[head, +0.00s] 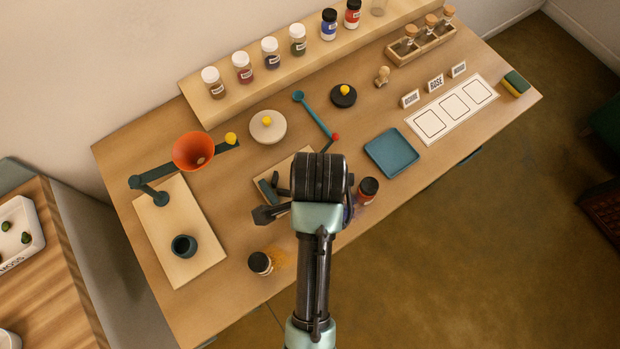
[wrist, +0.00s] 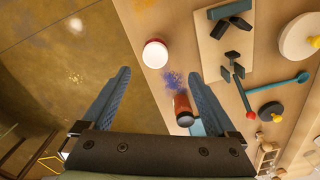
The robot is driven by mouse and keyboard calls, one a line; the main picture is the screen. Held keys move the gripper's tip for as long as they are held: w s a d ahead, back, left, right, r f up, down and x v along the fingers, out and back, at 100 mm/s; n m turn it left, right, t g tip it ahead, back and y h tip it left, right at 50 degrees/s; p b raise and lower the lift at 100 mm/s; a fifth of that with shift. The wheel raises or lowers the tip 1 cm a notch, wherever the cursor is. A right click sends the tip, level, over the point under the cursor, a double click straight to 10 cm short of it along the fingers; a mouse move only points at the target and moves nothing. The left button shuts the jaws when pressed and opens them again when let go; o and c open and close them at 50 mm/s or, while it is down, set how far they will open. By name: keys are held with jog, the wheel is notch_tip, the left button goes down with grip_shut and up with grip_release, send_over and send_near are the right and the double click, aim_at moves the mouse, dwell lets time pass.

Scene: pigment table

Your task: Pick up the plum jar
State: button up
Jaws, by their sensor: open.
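No label saying plum can be read. A white-lidded jar (wrist: 155,54) with a little reddish body showing stands just beyond my open gripper (wrist: 161,73) in the wrist view, between the lines of the fingers and not gripped. In the head view my arm hides that jar and the fingertips. On the back shelf, a maroon jar (head: 243,70) and a dark purple-blue jar (head: 271,55), both white-lidded, stand well away from my gripper. I cannot tell which jar is plum.
A red black-lidded jar (head: 367,191) stands close by, near blue-purple powder (wrist: 172,79). An amber jar (head: 260,264) is near the front edge. A teal tray (head: 391,153) and an orange funnel (head: 187,163) lie further off.

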notch_tip(320, 180, down, 8)
jog(key=shift+s+r, duration=0.15)
jog(key=f, duration=0.1)
jog(key=f+p, duration=0.1)
jog(key=f, duration=0.2)
jog(key=shift+s+a, duration=0.15)
jog(key=shift+s, duration=0.2)
jog(key=shift+f, duration=0.55)
jog(key=shift+c, duration=0.3)
grip_shut()
